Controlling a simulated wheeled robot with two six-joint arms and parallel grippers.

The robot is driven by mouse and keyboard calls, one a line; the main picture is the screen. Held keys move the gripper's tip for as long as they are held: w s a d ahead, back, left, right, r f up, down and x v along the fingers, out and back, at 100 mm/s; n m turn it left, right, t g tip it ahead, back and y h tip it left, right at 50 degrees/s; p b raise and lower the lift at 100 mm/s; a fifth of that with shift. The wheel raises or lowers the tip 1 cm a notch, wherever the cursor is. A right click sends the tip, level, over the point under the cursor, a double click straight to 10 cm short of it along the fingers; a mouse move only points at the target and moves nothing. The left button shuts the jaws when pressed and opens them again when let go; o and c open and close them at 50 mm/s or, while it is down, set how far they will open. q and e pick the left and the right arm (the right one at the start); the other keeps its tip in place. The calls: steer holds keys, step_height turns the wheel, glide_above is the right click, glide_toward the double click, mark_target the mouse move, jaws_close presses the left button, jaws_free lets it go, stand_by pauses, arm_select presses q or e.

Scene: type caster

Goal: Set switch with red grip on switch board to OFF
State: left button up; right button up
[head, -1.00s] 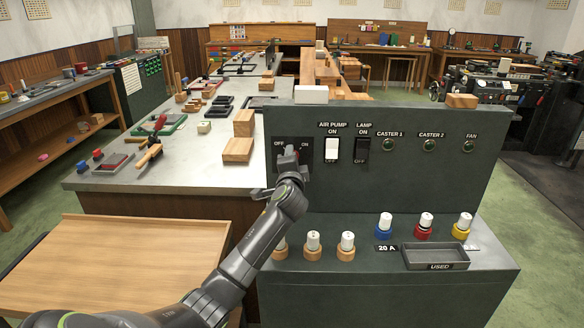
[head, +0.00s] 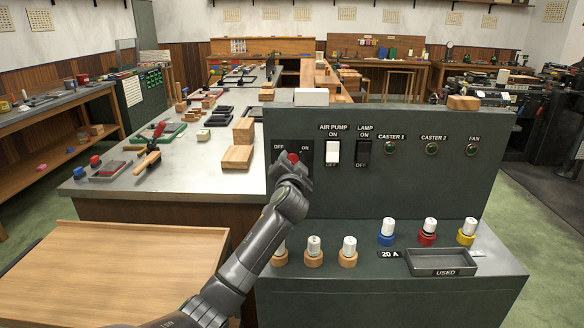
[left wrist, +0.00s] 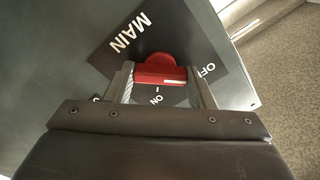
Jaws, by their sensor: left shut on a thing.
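The switch board (head: 400,178) is a dark green panel. The switch with the red grip (head: 293,158) is on a black plate at its upper left, with OFF to the left and ON to the right. My left gripper (head: 291,164) is at this switch and hides part of it. In the left wrist view the red grip (left wrist: 158,66) is between the two fingers, which are shut on it. A white mark shows on the grip. MAIN, OFF and ON labels surround it there; I cannot tell for certain which position it points to. My right gripper is not in view.
A white AIR PUMP switch (head: 333,152) and a black LAMP switch (head: 363,153) are just right of the gripper. White-topped fuses (head: 348,246) and a grey USED tray (head: 443,261) are on the ledge below. A wooden surface (head: 110,270) is at lower left.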

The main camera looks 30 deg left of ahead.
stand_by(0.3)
arm_select(q)
steer(key=o, duration=1)
steer(key=b+v, duration=0.2)
steer(key=v, duration=1.5)
steer(key=shift+s, duration=0.2)
